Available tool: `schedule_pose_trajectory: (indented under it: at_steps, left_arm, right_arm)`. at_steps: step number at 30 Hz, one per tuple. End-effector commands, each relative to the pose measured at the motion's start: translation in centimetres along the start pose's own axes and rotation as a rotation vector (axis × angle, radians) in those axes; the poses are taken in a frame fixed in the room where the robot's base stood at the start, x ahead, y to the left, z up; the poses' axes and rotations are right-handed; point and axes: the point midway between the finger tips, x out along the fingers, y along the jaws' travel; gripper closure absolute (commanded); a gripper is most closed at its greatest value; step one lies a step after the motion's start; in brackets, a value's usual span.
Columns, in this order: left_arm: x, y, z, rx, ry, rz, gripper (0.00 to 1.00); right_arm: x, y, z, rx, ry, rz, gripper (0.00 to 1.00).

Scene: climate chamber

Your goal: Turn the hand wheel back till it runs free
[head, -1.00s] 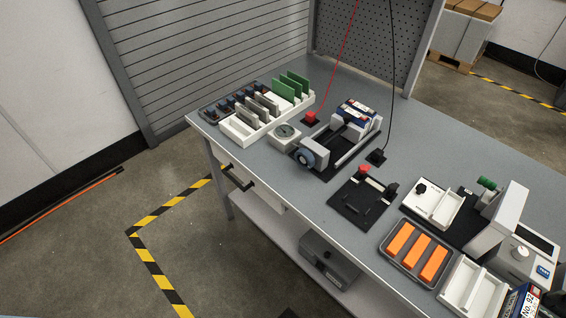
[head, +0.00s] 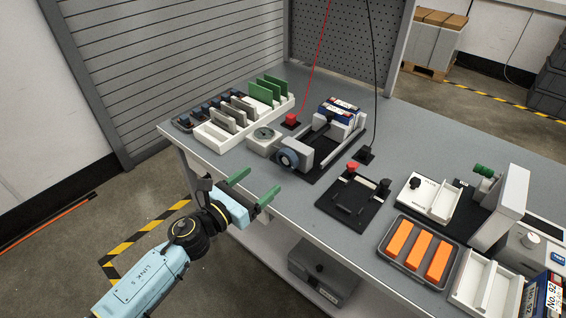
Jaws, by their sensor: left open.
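The hand wheel (head: 287,159), dark with a blue-grey face, sits on the near left end of a vice-like fixture (head: 323,147) on the bench. A blue and white block (head: 341,112) is at the far end of that fixture. My left gripper (head: 254,186) is open and empty, its two green fingers pointing up and right at the bench's front edge. It is apart from the wheel, to its lower left in the picture. My right gripper is not in view.
A white rack (head: 227,135) holds green and grey boards. To the right are a black plate fixture (head: 353,200) and a tray (head: 399,262) with orange blocks. The bench front strip is bare.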

Motion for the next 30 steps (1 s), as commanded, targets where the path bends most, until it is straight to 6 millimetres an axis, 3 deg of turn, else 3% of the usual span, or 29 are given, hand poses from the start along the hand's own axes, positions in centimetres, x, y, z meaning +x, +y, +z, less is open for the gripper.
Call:
schedule_pose_trajectory:
  at_steps: [6, 13, 19, 28, 30]
  left_arm:
    - [5.0, 0.0, 0.0, -0.004, -0.001, 0.0, 0.21]
    - [8.7, 0.0, -0.1, -0.005, 0.0, 0.002, 0.21]
    - [10.0, 0.0, -0.1, -0.005, 0.001, 0.001, 0.21]
    - [10.1, 0.0, -0.1, -0.006, 0.001, 0.001, 0.21]
    - [10.1, 0.0, -0.1, -0.006, 0.001, 0.002, 0.3]
  right_arm:
    - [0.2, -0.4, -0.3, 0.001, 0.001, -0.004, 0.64]
    - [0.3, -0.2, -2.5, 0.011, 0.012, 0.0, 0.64]
    - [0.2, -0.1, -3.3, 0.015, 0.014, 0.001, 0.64]
    - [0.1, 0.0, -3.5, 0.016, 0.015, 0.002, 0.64]
    - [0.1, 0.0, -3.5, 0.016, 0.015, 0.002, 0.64]
